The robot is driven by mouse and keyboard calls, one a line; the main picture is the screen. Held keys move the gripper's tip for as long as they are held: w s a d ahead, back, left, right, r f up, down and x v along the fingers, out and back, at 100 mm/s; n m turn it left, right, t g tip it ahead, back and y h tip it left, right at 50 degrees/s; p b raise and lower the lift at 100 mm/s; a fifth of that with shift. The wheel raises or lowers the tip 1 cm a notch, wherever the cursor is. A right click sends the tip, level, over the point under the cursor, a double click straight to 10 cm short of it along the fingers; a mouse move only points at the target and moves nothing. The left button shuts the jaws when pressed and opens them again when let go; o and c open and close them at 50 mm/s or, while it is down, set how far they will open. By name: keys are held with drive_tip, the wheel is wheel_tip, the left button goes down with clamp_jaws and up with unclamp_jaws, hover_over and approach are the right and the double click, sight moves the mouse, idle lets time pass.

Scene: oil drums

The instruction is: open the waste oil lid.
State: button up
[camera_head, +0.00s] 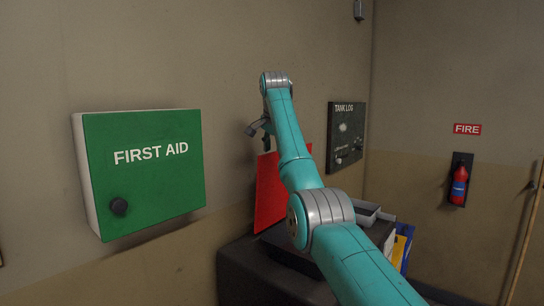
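No lid marked waste oil can be made out in this view. A red flat panel (268,200) stands tilted behind my arm, against or near the left wall; I cannot tell what it belongs to. My teal arm reaches from the lower right up to the middle. My gripper (256,128) is at its far end, small and dark, pointing left in front of the wall above the red panel. It appears to hold nothing, but its fingers are too small and partly hidden to tell open from shut.
A green first aid cabinet (150,190) with a dark knob hangs on the left wall. A dark cabinet or bench (240,275) stands below, with boxes and binders (402,248) partly behind my arm. A tank log board (345,135) and a fire extinguisher (459,185) hang farther back.

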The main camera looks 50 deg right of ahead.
drive_tip(key=shift+t, duration=0.5)
drive_tip(key=a+r, duration=0.1)
drive_tip(key=r, duration=0.1)
drive_tip(key=a+r, duration=0.1)
drive_tip(key=r, duration=0.1)
drive_tip(key=s+a+r, duration=0.1)
drive_tip(key=r, duration=0.2)
drive_tip(key=shift+s+a, duration=0.1)
drive_tip(key=shift+a, duration=0.1)
drive_tip(key=shift+d+f, duration=0.1)
